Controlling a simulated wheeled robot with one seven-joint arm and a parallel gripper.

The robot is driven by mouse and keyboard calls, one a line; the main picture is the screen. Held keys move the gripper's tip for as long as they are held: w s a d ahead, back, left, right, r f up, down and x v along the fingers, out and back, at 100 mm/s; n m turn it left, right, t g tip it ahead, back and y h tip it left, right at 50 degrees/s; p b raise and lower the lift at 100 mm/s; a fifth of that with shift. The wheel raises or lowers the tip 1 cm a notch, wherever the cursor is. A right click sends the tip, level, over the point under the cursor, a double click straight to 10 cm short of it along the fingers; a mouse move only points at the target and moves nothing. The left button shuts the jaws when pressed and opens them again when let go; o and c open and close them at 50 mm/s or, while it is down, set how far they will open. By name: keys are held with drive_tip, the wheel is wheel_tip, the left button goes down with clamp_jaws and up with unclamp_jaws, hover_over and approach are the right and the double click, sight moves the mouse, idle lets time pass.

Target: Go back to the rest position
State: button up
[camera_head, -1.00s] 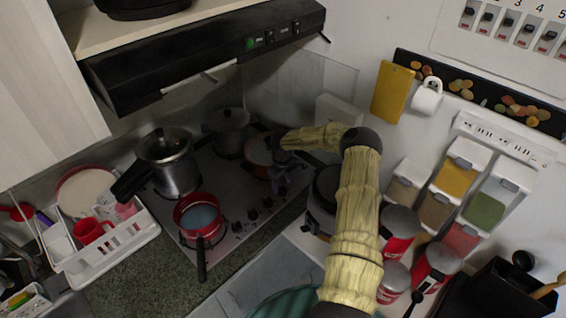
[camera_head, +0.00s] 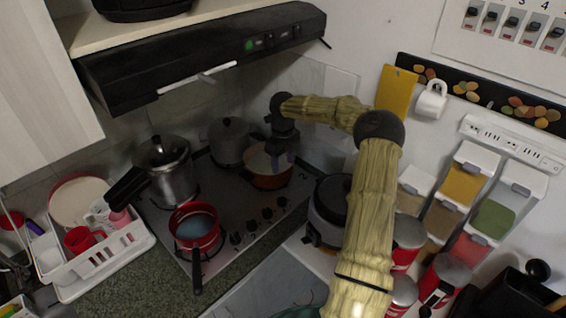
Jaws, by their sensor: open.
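My gripper (camera_head: 282,158) hangs at the end of my bamboo-textured arm, over the right rear part of the stove, above an orange-brown pot (camera_head: 268,172). It is open and I see nothing held in it. Its fingertips are small and dark against the pot, so I cannot tell whether they touch it. The spice dispensers (camera_head: 466,183) are on the wall at the right, with yellow, green, brown and red contents. My arm passes in front of their left side.
The stove (camera_head: 240,205) also holds a red saucepan (camera_head: 195,228), a pressure cooker (camera_head: 165,172) and a grey pot (camera_head: 230,142). The range hood (camera_head: 200,55) hangs above. Red canisters (camera_head: 441,281) and a rice cooker (camera_head: 328,212) stand close to my arm. A dish rack (camera_head: 108,258) is at left.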

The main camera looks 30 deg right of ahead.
drive_tip(key=shift+w+a, duration=0.1)
idle(0.3)
drive_tip(key=w+a+r+n+t+h, duration=0.5)
drive_tip(key=w+a+r+n+t, duration=0.15)
drive_tip(key=n, duration=0.25)
drive_tip(key=s+a+r+n+t+y+b, duration=0.1)
drive_tip(key=s+a+n+t+y, duration=0.15)
drive_tip(key=a+n, duration=0.25)
drive_tip(key=s+a+r+n+t+y, duration=0.1)
drive_tip(key=s+a+r+n, duration=0.15)
drive_tip(key=a+n, duration=0.2)
drive_tip(key=s+f+n+g, duration=0.1)
drive_tip(key=s+n, duration=0.3)
drive_tip(key=s, duration=0.5)
drive_tip(key=s+a+f+n+g+y, duration=0.1)
drive_tip(key=s+n+g, duration=0.3)
drive_tip(key=s, duration=0.6)
drive_tip(key=s+f+n+g, duration=0.2)
drive_tip(key=s+n, duration=0.3)
drive_tip(key=s, duration=0.5)
drive_tip(key=shift+a+f+b, duration=0.4)
drive_tip(key=shift+b, duration=0.05)
drive_tip(key=shift+y, duration=0.25)
